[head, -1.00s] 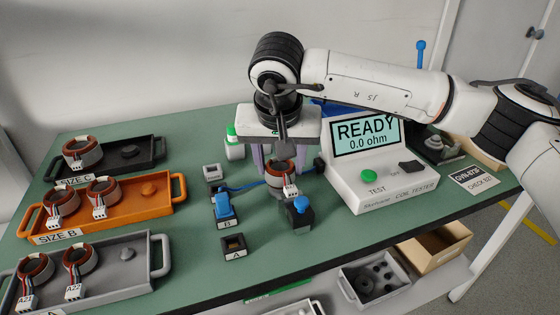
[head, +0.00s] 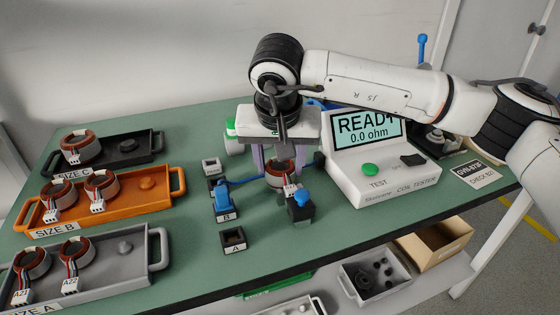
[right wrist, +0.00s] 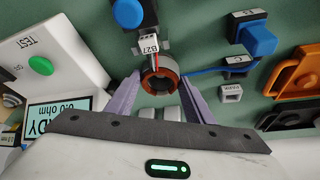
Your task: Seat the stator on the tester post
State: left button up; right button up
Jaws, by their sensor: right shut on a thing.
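My right gripper (head: 279,168) points down in front of the coil tester. Its purple fingers are shut on a copper-wound stator (head: 278,179) labelled B27. In the right wrist view the stator (right wrist: 159,84) sits between the fingertips, its white connector towards a blue-capped block (head: 300,203). The tester (head: 385,170) stands right of the gripper and reads READY, 0.0 ohm. I see no post; the stator and gripper hide what lies under them, so I cannot tell whether the stator touches anything below. My left gripper is not in view.
Grey (head: 110,272), orange (head: 125,203) and black (head: 125,158) trays with stators lie at the left. Small blocks marked B (head: 226,214) and A (head: 233,241), and a green-capped bottle (head: 233,142), stand left of the gripper. A blue cable runs close to the stator.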

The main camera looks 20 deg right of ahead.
jog(key=o, duration=1.4)
jog(key=p+v, duration=0.1)
jog(key=v, duration=0.9)
jog(key=shift+r, duration=0.2)
